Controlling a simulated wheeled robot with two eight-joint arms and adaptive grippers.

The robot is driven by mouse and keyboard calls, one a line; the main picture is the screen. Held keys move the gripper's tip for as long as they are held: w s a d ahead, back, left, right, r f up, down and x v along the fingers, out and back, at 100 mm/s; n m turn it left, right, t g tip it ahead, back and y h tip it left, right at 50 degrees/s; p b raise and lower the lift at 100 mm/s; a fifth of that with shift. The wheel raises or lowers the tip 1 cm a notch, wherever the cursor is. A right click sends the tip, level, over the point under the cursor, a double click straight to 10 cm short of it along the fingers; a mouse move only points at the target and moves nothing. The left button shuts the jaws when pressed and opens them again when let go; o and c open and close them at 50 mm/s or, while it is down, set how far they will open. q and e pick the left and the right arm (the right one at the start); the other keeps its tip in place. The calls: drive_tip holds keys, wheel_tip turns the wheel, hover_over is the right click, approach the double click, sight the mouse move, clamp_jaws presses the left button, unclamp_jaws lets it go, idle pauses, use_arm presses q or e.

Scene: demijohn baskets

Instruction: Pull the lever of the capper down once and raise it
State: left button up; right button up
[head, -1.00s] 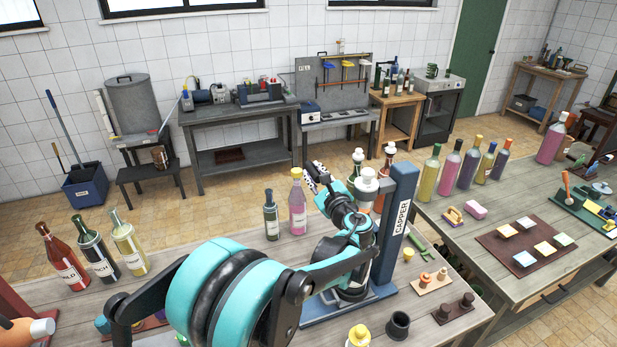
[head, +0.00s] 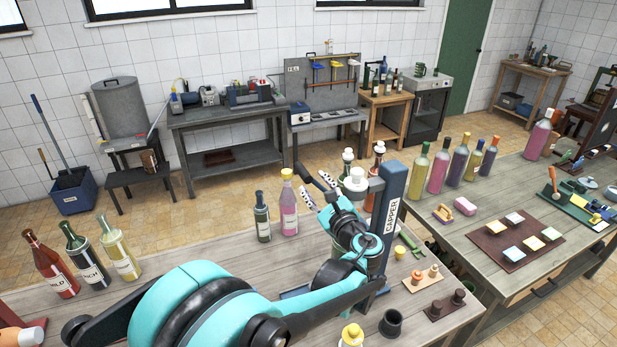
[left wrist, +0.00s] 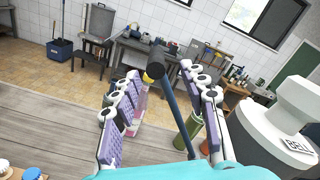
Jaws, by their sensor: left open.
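The capper's blue post (head: 391,205) stands on the near bench, labelled CAPPER. Its white bell (head: 356,178) sits beside the post and shows large at the right of the left wrist view (left wrist: 285,125). The lever (left wrist: 174,105), a dark blue bar with a black grip (left wrist: 157,62), rises between my left gripper's fingers. My left gripper (head: 312,184) is open, with a padded finger on each side of the lever; in the left wrist view (left wrist: 160,95) I cannot tell if either touches it. My arm hides much of the capper's lower part. My right gripper is not in view.
A pink bottle (head: 289,212) and a dark green bottle (head: 263,220) stand left of the capper. Several bottles, one red (head: 50,266), stand at the bench's left. A black cup (head: 391,322) and peg blocks stand at the front right. The bench between the bottle groups is clear.

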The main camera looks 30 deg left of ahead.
use_arm(q)
drive_tip(key=v, duration=0.4)
drive_tip(key=shift+s+d, duration=0.2)
drive_tip(key=shift+d, duration=0.05)
drive_tip(key=s+a+f+n+g+h+b, duration=0.2)
drive_tip(key=s+f+n+g+h+b, duration=0.35)
drive_tip(key=s+f+n, duration=0.7)
drive_tip(key=s+d+f+n+h+b, duration=0.7)
drive_tip(key=s+d+f, duration=0.3)
drive_tip(key=f, duration=0.4)
drive_tip(key=shift+s+d+f+t+h, duration=0.35)
drive_tip(key=shift+t+h, duration=0.1)
drive_tip(key=shift+h, duration=0.1)
idle(1.1)
